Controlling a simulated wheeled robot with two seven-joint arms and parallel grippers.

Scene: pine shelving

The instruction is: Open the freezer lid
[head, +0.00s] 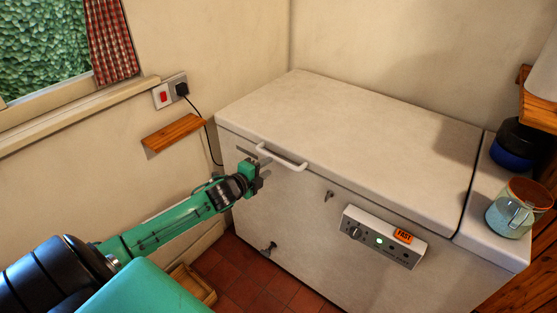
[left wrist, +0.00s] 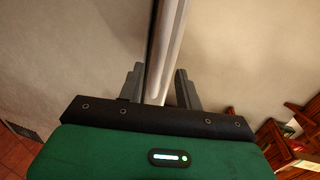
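The chest freezer is white, and its lid (head: 350,135) lies flat and closed on the body (head: 290,220). A pale bar handle (head: 282,158) sits on the lid's front edge, toward the left. My left gripper (head: 256,164) is at the left end of the handle, in front of the freezer. In the left wrist view the handle (left wrist: 168,50) runs between the two grey fingers of this gripper (left wrist: 160,88). The fingers stand apart, one on each side of the bar, and look open. Whether either finger touches the bar is unclear. My right gripper is not in view.
A control panel (head: 383,237) with a green light and a keyhole (head: 329,196) are on the freezer front. A small wooden shelf (head: 174,132) is on the left wall.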

